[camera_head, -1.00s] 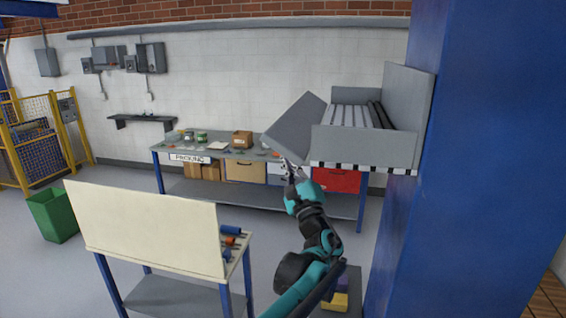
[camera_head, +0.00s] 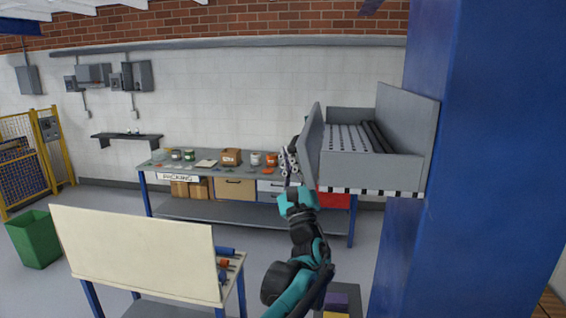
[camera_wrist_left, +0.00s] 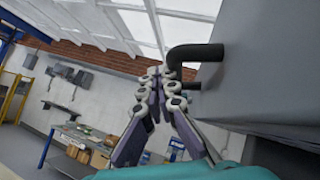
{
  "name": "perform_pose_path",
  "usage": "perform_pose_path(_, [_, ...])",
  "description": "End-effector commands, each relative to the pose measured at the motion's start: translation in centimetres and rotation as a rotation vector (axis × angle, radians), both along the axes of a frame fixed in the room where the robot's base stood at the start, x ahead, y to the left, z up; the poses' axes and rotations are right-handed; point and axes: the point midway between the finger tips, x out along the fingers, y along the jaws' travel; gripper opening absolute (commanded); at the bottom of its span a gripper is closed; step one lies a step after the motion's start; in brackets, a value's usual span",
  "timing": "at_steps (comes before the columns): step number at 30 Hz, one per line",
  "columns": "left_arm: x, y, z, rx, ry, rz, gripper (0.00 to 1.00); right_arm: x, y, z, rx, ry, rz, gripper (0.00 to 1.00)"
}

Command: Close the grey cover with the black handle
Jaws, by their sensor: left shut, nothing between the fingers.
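The grey cover (camera_head: 311,147) is on the left end of the grey roller box (camera_head: 370,170) and stands nearly upright, leaning slightly. Its black handle (camera_wrist_left: 196,53) shows close up in the left wrist view, sticking out from the cover's grey face (camera_wrist_left: 265,65). My left gripper (camera_head: 288,158) is at the outer left side of the cover. In the left wrist view its fingers (camera_wrist_left: 157,74) are shut and empty, just left of the handle; whether they touch it I cannot tell. My right gripper is not in view.
A packing bench (camera_head: 240,172) with jars and boxes stands behind. A blue pillar (camera_head: 475,180) rises at the right. A cream-backed table (camera_head: 130,250) is at the front left, with a green bin (camera_head: 35,240) beyond it. Open floor lies between them.

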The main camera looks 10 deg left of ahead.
Motion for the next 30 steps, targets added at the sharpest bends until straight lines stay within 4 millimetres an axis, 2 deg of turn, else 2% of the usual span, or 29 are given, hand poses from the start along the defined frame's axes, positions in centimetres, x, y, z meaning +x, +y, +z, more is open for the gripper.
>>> perform_pose_path(10, [-0.02,-0.23,0.84,0.117,-0.005,0.0,0.0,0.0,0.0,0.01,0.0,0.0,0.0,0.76])
perform_pose_path(30, [-0.02,-0.31,1.01,0.142,-0.005,0.0,0.0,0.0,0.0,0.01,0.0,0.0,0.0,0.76])
